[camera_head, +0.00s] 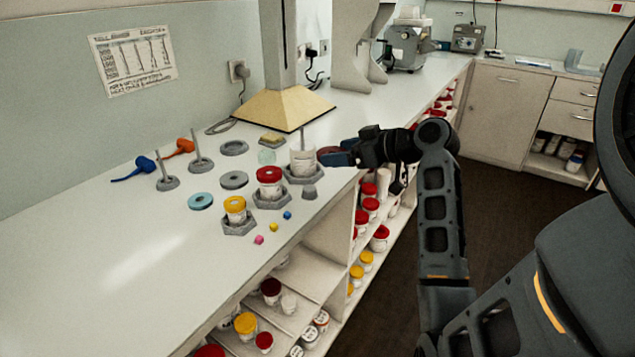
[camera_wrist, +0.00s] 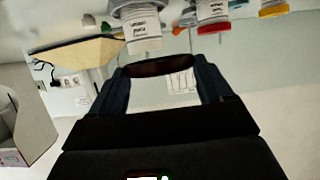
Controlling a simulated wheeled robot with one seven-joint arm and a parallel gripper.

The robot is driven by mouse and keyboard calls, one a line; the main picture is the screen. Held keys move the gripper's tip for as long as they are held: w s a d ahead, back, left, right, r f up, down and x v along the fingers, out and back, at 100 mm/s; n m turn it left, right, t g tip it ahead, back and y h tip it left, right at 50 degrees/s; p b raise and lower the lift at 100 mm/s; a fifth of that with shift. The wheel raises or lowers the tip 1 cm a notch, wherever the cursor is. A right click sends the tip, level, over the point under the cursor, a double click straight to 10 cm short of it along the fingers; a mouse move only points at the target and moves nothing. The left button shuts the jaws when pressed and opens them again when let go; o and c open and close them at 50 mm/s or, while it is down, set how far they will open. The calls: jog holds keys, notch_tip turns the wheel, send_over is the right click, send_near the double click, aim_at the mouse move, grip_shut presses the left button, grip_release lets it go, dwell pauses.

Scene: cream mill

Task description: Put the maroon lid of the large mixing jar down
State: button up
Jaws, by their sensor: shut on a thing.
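My gripper (camera_head: 340,156) is at the counter's right edge, beside the large mixing jar. It is shut on the maroon lid (camera_head: 327,152), which shows as a dark red disc between the fingertips in the wrist view (camera_wrist: 160,68). The lid is held clear of the jar. The large white jar (camera_head: 302,163) stands without a lid in a grey hexagonal holder (camera_head: 303,177), with a grey rod rising from its top. In the wrist view the jar (camera_wrist: 143,35) appears upside down, just beyond the lid. Part of the lid is hidden by the fingers in the head view.
A red-lidded jar (camera_head: 268,176) and a yellow-lidded jar (camera_head: 235,205) stand in holders nearby. Grey discs (camera_head: 234,180), a teal ring (camera_head: 200,201), small cubes (camera_head: 259,239) and a small grey piece (camera_head: 309,192) lie around. A beige-based column (camera_head: 283,108) stands behind. The front-left counter (camera_head: 120,270) is clear.

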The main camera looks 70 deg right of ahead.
send_over(318, 199)
notch_tip(318, 199, down, 3)
jog(key=shift+f+p, duration=0.2)
jog(key=shift+p, duration=0.2)
jog(key=shift+f+p, duration=0.3)
jog(key=shift+f, duration=1.65)
jog(key=shift+f, duration=0.1)
jog(key=shift+f+b, duration=0.35)
jog(key=shift+b, duration=0.2)
jog(key=shift+f, duration=0.2)
jog(key=o, duration=0.9)
jog(key=shift+r, duration=0.15)
